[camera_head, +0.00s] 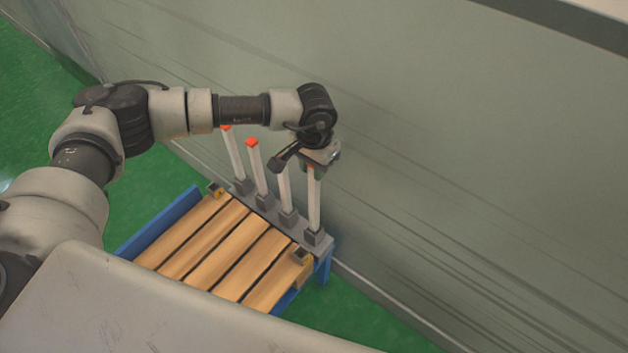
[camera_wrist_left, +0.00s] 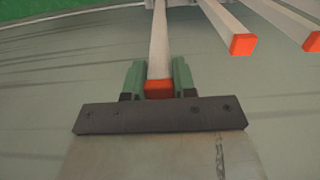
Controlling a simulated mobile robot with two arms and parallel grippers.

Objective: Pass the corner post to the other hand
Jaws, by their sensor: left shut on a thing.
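Several white corner posts with orange-red tips stand upright in a row in dark sockets on a grey rack (camera_head: 268,213). My left gripper (camera_head: 315,165) is at the top of the rightmost corner post (camera_head: 314,205) in the head view. In the left wrist view the green fingers of my left gripper (camera_wrist_left: 158,78) are shut on this corner post (camera_wrist_left: 159,42), one on each side just by its orange tip. Its lower end stands at its dark socket. My right gripper is in neither view.
The other posts (camera_head: 257,170) stand close beside the held one, to its left in the head view. A blue-framed table (camera_head: 160,224) with wooden slats (camera_head: 235,248) lies in front. A grey wall (camera_head: 450,150) rises close behind. Green floor (camera_head: 375,322) shows around.

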